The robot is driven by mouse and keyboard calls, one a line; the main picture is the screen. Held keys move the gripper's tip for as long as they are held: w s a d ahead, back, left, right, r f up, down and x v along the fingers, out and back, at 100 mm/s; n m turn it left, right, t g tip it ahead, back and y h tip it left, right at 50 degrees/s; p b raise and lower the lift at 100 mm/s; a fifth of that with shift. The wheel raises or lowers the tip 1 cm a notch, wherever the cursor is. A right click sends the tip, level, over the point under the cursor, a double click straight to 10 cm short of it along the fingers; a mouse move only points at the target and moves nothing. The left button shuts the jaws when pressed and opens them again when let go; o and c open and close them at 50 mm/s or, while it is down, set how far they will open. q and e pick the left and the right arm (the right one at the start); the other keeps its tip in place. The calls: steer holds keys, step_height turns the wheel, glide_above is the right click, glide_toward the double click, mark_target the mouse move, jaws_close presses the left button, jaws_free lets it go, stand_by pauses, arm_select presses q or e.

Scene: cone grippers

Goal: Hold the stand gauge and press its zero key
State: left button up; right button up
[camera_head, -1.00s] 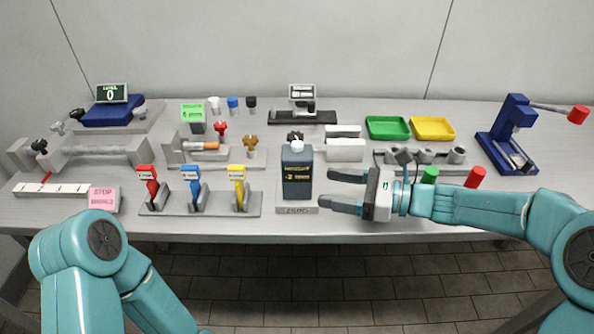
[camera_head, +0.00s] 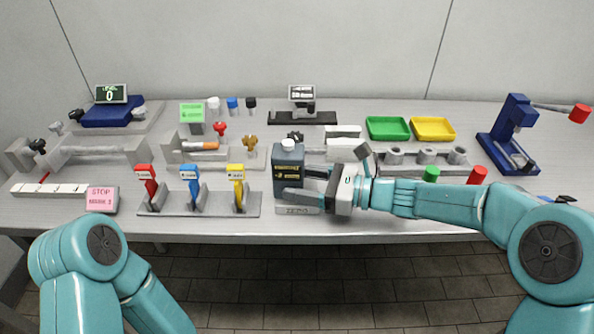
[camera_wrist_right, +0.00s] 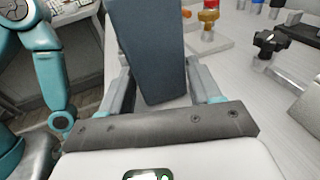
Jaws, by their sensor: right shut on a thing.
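The stand gauge, which I take to be the dark blue-grey upright block (camera_head: 288,158), stands near the table's front edge in the head view. It has a white round knob (camera_head: 288,144) on top, seemingly the zero key, and a grey base plate (camera_head: 297,210) whose lettering looks like ZERO. My right gripper (camera_head: 295,183) comes from the right and is shut on the block, one finger across its front and one behind. In the right wrist view the block (camera_wrist_right: 148,50) sits between both fingers. My left arm shows at lower left; its gripper is out of view.
Red, blue and yellow levers (camera_head: 190,187) stand left of the gauge. A pink STOP block (camera_head: 102,199) is at the front left. White blocks (camera_head: 340,150) and a grey rack (camera_head: 425,160) lie behind my right arm. Green (camera_head: 388,128) and yellow (camera_head: 433,129) trays are farther back.

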arm_select(q)
jaws_close()
stand_by(1.8)
